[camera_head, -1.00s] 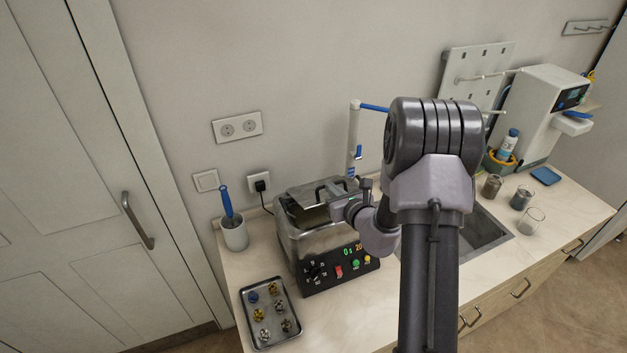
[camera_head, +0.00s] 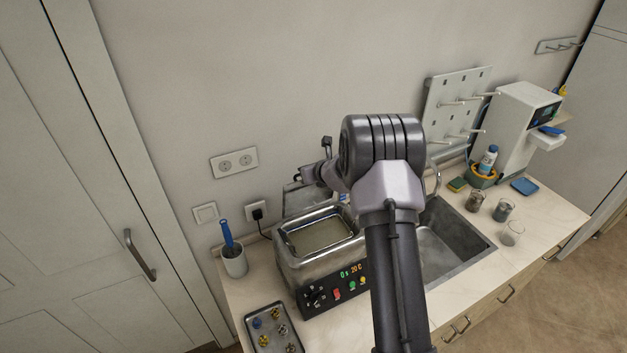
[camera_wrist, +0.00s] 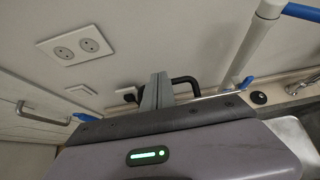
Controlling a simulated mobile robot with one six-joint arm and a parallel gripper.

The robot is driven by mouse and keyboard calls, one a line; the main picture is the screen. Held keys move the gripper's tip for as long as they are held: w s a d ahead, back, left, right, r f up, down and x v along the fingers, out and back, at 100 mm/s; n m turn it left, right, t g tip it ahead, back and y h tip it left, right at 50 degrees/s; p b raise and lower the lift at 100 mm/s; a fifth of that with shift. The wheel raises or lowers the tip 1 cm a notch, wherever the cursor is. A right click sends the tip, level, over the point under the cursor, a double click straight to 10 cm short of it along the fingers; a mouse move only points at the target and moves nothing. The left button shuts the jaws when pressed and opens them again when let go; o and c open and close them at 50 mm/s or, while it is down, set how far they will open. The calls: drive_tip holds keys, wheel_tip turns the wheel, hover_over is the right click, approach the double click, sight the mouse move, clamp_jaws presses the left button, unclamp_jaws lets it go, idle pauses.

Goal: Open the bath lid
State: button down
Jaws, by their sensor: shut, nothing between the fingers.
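The bath (camera_head: 290,262) is a steel box with a dark control panel on the counter. Its top is open and I see into the basin. The bath lid (camera_head: 292,198) stands raised at the bath's rear edge, partly hidden by my arm. My gripper (camera_head: 300,177) is up at the lid's top in the head view. In the wrist view my gripper (camera_wrist: 156,88) is shut with nothing between its fingers, beside the black lid handle (camera_wrist: 186,82). I cannot tell whether the fingers touch the handle or lid.
A tray of small parts (camera_head: 272,330) lies left front of the bath, and a cup with a blue-handled brush (camera_head: 235,262) stands left. A sink (camera_head: 450,245) is at the right. Wall sockets (camera_head: 234,163) are behind; the wall is close to the lid.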

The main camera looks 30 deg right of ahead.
drive_tip(key=shift+w, duration=1.95)
